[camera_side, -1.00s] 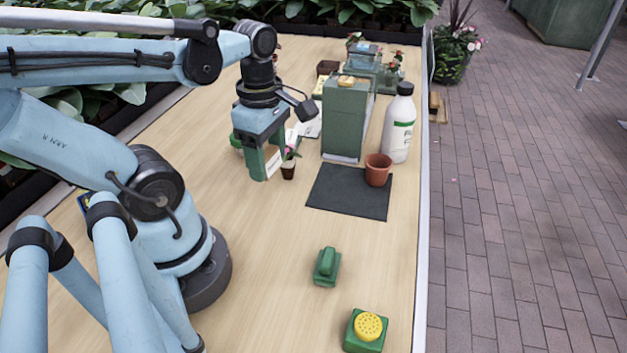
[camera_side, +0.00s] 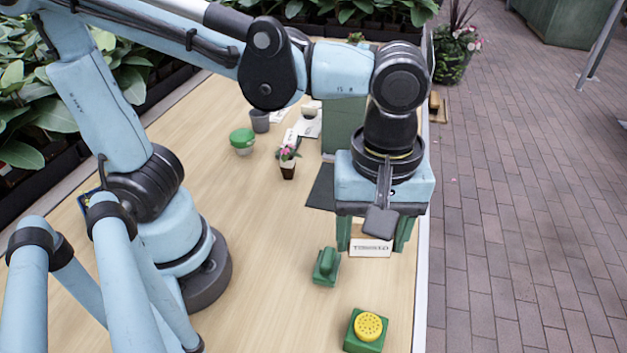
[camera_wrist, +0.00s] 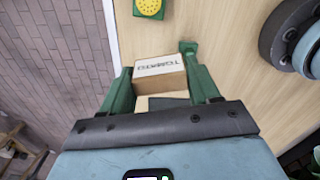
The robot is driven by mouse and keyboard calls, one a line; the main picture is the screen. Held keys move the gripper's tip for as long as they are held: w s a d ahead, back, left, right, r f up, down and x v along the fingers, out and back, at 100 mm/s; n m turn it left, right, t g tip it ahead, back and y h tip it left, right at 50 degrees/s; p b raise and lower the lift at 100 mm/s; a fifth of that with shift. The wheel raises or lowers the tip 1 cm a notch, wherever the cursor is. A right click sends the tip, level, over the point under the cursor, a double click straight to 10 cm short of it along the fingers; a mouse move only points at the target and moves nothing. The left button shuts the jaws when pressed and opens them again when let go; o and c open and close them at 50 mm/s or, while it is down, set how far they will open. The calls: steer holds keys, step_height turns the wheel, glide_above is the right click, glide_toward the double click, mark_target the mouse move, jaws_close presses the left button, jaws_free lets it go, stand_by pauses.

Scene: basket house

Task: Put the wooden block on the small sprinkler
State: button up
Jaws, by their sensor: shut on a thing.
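A light wooden block (camera_side: 371,249) with dark lettering on its pale face is between the green fingers of my gripper (camera_side: 374,236). In the wrist view, the block (camera_wrist: 160,72) also sits between both fingertips, and my gripper is shut on it. The block is held in front of the dark mat; its height above the table is hard to judge. A green block with a round yellow sprinkler head (camera_side: 368,328) stands near the front of the table. The wrist view shows its yellow head (camera_wrist: 152,7) at the top edge.
A green item (camera_side: 326,267) stands on the table just left of and below the block in the side view. A small potted flower (camera_side: 288,165), a green-lidded jar (camera_side: 242,140) and a green box (camera_side: 343,122) stand farther back. The table's right edge is close to my gripper.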

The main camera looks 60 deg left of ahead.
mark_target(369, 324)
steer(key=s+d+m, duration=0.3)
steer(key=d, duration=0.2)
steer(key=shift+w+d+f, duration=0.1)
steer(key=shift+d+f, duration=0.05)
steer(key=shift+f, duration=1.85)
steer(key=shift+w+d+f, duration=0.1)
steer(key=shift+f, duration=1.9)
steer(key=shift+f, duration=0.1)
steer(key=o, duration=1)
